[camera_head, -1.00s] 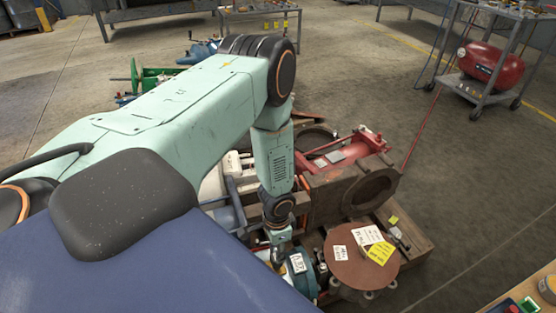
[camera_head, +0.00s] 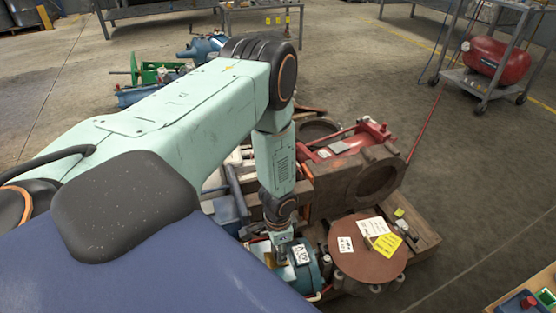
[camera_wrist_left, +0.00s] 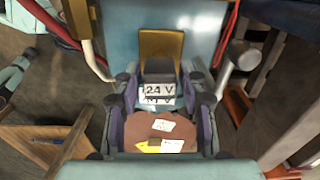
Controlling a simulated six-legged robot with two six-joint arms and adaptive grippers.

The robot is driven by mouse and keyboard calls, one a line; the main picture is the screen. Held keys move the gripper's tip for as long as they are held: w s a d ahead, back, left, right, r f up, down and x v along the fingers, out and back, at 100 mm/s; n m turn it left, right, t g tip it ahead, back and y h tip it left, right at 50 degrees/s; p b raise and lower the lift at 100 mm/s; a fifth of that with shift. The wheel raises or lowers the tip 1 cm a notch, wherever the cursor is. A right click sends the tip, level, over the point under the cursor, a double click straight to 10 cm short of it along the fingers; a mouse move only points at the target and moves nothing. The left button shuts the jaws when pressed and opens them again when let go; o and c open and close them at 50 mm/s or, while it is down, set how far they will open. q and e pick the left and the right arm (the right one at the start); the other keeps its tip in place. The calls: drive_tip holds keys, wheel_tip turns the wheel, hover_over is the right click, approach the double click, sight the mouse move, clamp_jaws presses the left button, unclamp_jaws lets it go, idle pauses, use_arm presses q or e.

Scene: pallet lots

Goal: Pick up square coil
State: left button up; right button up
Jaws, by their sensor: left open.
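In the left wrist view a dark block with a white "24 V" label (camera_wrist_left: 160,92) and a brass-coloured plate behind it shows between my left gripper's fingers; it looks like the square coil. My left gripper (camera_wrist_left: 162,110) is open, with one finger on each side of the block. I cannot tell whether the fingers touch it. In the head view my left gripper (camera_head: 281,258) points down beside a teal rounded machine (camera_head: 312,270) with a white label. The coil is not clear there, with my arm in front. My right gripper is not in view.
A brown round disc (camera_head: 354,264) with paper tags stands right of the gripper. A rusty housing (camera_head: 338,192) with a red machine on it lies behind, on a wooden pallet (camera_head: 424,238). A red compressor (camera_head: 484,58) sits on a cart at the back right. Open floor lies right.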

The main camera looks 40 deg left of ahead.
use_arm(q)
drive_tip(key=shift+r, duration=0.1)
drive_tip(key=shift+c, duration=0.5)
clamp_jaws()
wheel_tip(320, 180, up, 10)
drive_tip(key=p, duration=0.9)
